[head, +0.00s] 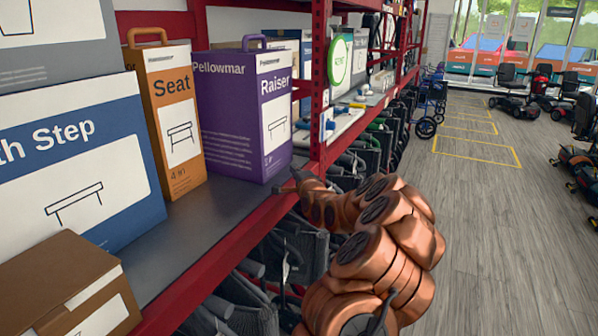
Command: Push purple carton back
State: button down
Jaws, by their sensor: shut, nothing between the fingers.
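The purple carton (241,110), marked "Pellowmar Raiser", stands upright on the grey shelf (215,215), with a purple handle on top. Its right-hand face is close to the shelf's red front edge. My gripper (283,183) is shut and empty at the carton's lower right front corner, by the shelf edge. I cannot tell whether the fingertips touch the carton. My copper-coloured arm reaches in from the lower right.
An orange "Seat" carton (170,117) stands just left of the purple one. A blue-and-white carton (72,170) and a brown box (68,287) stand nearer. A red upright post (319,80) rises close on the right. Folded wheelchairs fill the space below. The aisle floor (480,220) is clear.

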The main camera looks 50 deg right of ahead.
aim_at(279, 158)
jog(key=p+x, duration=0.1)
jog(key=x, duration=0.2)
jog(key=shift+w+d+r, duration=0.1)
jog(key=shift+w+d, duration=0.15)
jog(key=shift+w, duration=0.1)
jog(key=shift+w+a+p, duration=0.2)
jog(key=shift+w+p, duration=0.2)
jog(key=shift+w, duration=0.15)
jog(key=shift+w+a+p, duration=0.2)
jog(key=shift+w+p, duration=0.15)
jog(key=shift+w, duration=0.2)
jog(key=shift+w+a+p, duration=0.2)
jog(key=shift+w+p, duration=0.1)
jog(key=shift+w, duration=0.55)
